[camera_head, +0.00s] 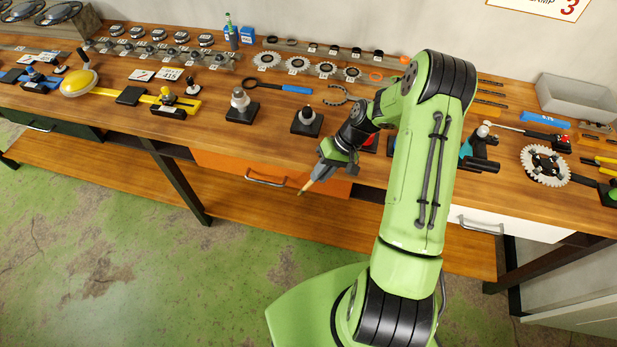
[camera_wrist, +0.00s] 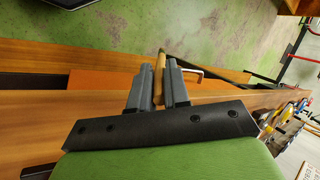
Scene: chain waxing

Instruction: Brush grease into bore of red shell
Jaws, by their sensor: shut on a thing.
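My gripper (camera_head: 322,172) is shut on a thin wooden stick-like tool, likely the brush (camera_head: 304,187). The gripper hangs just in front of the bench's front edge, by the orange drawer, and the tool slants down to the left. In the wrist view my gripper (camera_wrist: 158,97) has both fingers against the brush (camera_wrist: 160,66); its bristles cannot be made out. A small red part (camera_head: 370,143) shows on the bench, mostly hidden behind my arm; it may be the red shell, and its bore is not visible.
The wooden bench (camera_head: 215,135) is crowded along the back with gears and tools. Two posts on black bases, one left (camera_head: 241,107) and one right (camera_head: 307,121), stand near the gripper. A grey bin (camera_head: 575,98) stands at right. The orange drawer (camera_head: 270,172) has a protruding handle.

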